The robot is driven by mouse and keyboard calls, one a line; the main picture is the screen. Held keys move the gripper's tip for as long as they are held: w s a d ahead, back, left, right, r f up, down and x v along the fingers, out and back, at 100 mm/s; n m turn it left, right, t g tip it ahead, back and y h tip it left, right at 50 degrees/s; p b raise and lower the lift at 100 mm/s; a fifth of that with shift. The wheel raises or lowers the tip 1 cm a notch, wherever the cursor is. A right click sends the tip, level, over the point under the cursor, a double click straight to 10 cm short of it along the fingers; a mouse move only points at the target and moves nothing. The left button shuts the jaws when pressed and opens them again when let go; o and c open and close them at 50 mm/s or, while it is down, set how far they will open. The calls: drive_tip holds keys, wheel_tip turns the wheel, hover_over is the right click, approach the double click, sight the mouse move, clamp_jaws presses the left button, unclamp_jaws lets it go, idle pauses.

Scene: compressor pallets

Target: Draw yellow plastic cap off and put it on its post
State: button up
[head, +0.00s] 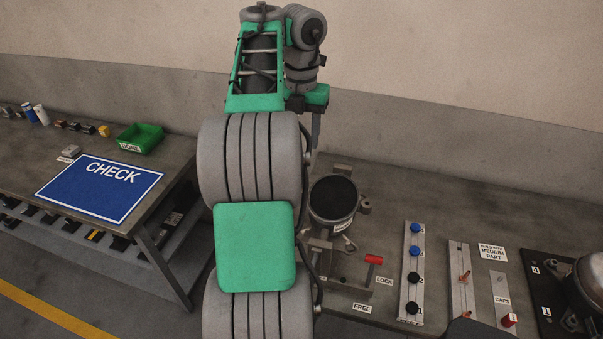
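I cannot make out a yellow plastic cap on any compressor here. A dark-topped compressor (333,199) stands upright in a fixture on the right-hand bench, its left side partly hidden by my arm. A plate marked CAPS (501,285) lies at the right of this bench. A red cap (509,320) sits near its front end, and I see no yellow cap there. My arm fills the middle of the view; my gripper's fingers are not visible, so what they hold does not show.
A red-handled clamp (374,259) stands by the LOCK and FREE labels. A rail (402,294) holds blue and black knobs; a plate (462,290) with copper-coloured pegs is beside it. Another compressor (592,285) is cut off at right. The left table has a CHECK mat (100,190) and green bin (140,137).

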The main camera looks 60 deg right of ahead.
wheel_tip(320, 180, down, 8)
drive_tip(key=b, duration=0.7)
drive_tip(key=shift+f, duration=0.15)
idle(0.4)
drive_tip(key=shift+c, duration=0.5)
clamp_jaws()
idle(0.8)
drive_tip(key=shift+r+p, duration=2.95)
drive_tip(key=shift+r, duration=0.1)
